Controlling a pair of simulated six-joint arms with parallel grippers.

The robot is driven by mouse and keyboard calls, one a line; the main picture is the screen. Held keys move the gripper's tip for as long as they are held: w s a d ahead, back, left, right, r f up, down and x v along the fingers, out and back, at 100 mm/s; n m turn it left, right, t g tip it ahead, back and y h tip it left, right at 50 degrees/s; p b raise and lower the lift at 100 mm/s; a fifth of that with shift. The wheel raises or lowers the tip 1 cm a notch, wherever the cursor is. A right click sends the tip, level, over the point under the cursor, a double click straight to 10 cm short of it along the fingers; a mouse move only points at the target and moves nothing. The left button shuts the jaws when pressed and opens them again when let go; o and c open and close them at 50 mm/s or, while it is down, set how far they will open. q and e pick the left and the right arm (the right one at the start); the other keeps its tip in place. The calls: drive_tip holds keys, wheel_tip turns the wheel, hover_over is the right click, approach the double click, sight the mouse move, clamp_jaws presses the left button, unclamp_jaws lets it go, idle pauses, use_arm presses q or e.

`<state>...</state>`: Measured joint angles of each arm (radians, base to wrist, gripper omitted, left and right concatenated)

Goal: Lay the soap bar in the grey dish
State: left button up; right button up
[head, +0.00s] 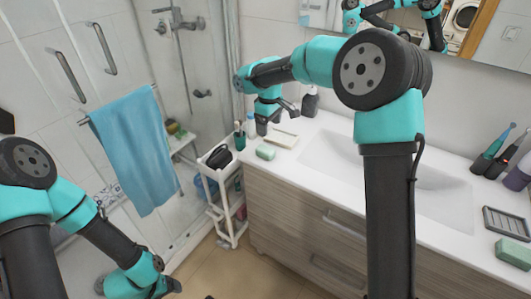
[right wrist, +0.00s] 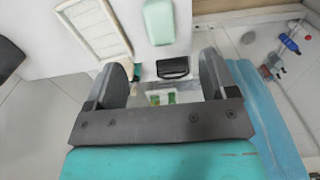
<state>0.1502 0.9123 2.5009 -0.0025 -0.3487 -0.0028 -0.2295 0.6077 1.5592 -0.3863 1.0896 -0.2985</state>
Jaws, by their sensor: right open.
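A pale green soap bar (head: 265,152) lies on the white counter, in front of a cream slatted dish (head: 282,138). In the right wrist view the soap bar (right wrist: 159,22) is beyond the fingertips, and the cream dish (right wrist: 95,30) is to its left. A dark grey ridged dish (head: 507,222) sits at the counter's right end, with another pale green block (head: 513,253) beside it. My right gripper (head: 278,112) is open and empty, raised above the counter near the soap; its fingers (right wrist: 165,75) show apart.
The sink (head: 345,160) lies between the soap bar and the grey dish. A dark pump bottle (head: 310,102) stands near my right gripper. Toothbrushes (head: 492,150) and a purple bottle (head: 518,175) stand behind the grey dish. A white cart (head: 222,170) stands left of the counter.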

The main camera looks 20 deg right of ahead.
hover_over(269, 150)
wheel_tip(269, 150, down, 7)
drive_tip(key=shift+r, duration=0.1)
idle(0.3)
drive_tip(key=shift+w+f, duration=0.1)
drive_tip(key=shift+f, duration=2.5)
drive_tip(key=shift+c, duration=0.3)
drive_tip(key=c, duration=1)
